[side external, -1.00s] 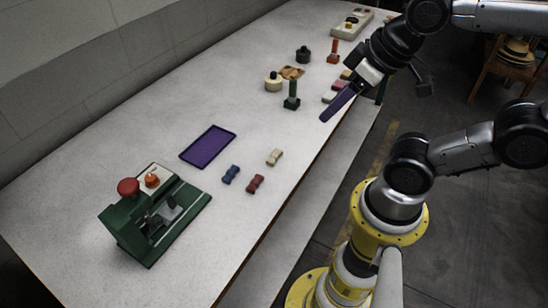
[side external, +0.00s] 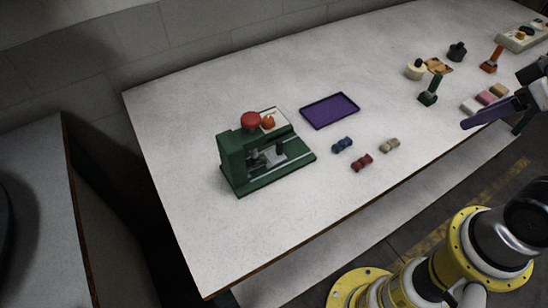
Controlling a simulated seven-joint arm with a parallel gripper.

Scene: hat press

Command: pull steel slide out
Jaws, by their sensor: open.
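The green press (side external: 262,158) stands on the white table, left of the middle in the side view. It has a red round knob (side external: 250,119) on top and an orange button on a pale panel (side external: 274,120). The steel slide (side external: 279,148) shows as a small grey piece in the press's front opening; how far it sits in is hard to tell. My gripper (side external: 482,116), with dark purple fingers, is at the right edge of the view, far from the press and over the table's front edge. It holds nothing that I can see.
A purple tray (side external: 330,124) lies right of the press. Blue (side external: 342,145), red (side external: 362,162) and beige (side external: 389,145) small pieces lie before it. A green stamp (side external: 428,91) and other tools stand farther right. The table in front of the press is clear.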

